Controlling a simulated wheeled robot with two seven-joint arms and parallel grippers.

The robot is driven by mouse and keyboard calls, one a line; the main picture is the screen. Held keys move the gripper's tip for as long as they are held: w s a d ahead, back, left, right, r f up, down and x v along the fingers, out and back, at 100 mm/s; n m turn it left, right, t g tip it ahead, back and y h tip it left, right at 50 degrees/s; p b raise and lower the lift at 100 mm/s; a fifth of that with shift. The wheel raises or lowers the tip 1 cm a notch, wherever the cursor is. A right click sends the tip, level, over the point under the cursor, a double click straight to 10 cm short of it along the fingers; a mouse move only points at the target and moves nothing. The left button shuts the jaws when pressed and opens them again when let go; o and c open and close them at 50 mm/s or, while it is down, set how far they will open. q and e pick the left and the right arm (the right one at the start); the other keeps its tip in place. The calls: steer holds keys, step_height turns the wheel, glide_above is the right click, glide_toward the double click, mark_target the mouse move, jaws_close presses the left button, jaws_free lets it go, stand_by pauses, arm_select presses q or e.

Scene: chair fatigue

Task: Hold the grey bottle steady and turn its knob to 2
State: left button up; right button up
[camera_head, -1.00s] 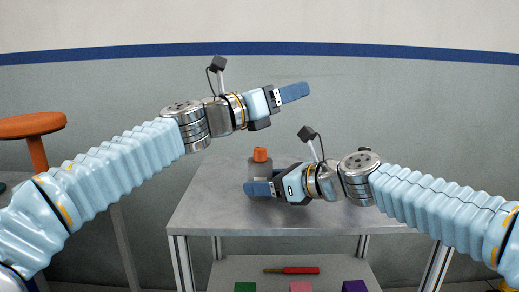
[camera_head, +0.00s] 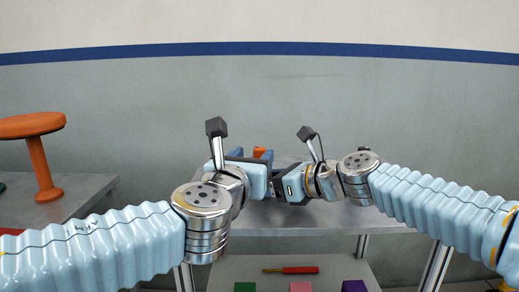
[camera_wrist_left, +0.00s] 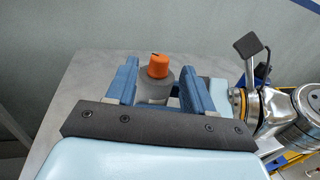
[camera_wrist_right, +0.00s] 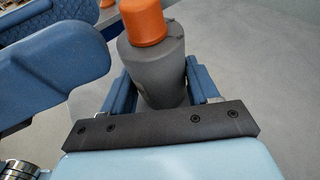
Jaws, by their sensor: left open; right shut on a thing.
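The grey bottle (camera_wrist_right: 158,75) stands upright on the grey table and fills the middle of the right wrist view. Its orange knob (camera_wrist_left: 158,67) sits on top, with a small dark mark on its upper face; its numbers cannot be read. My right gripper (camera_wrist_right: 155,88) is shut on the bottle's body, below the knob. My left gripper (camera_wrist_left: 159,66) is open, its blue fingers on either side of the knob and apart from it. In the head view the knob (camera_head: 259,152) shows between the left fingers, while the bottle's body is hidden behind the left gripper.
The table (camera_head: 340,216) is otherwise clear around the bottle. A lower shelf holds a red-handled tool (camera_head: 300,270) and green, pink and purple blocks (camera_head: 354,286). An orange stool-shaped object (camera_head: 42,165) stands on a side table at the left.

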mark_target(259, 148)
arm_select(q)
steer(key=x, duration=0.5)
steer(key=shift+w, duration=0.3)
steer(key=shift+d, duration=0.1)
steer(key=c, duration=0.9)
steer(key=shift+r+m+g+h, duration=0.15)
steer(key=shift+m+g+h, duration=0.35)
steer(key=shift+m+h, duration=0.75)
steer(key=shift+g+h, duration=0.3)
steer(key=shift+h, duration=0.55)
steer(key=shift+m, duration=0.25)
steer(key=o, duration=0.9)
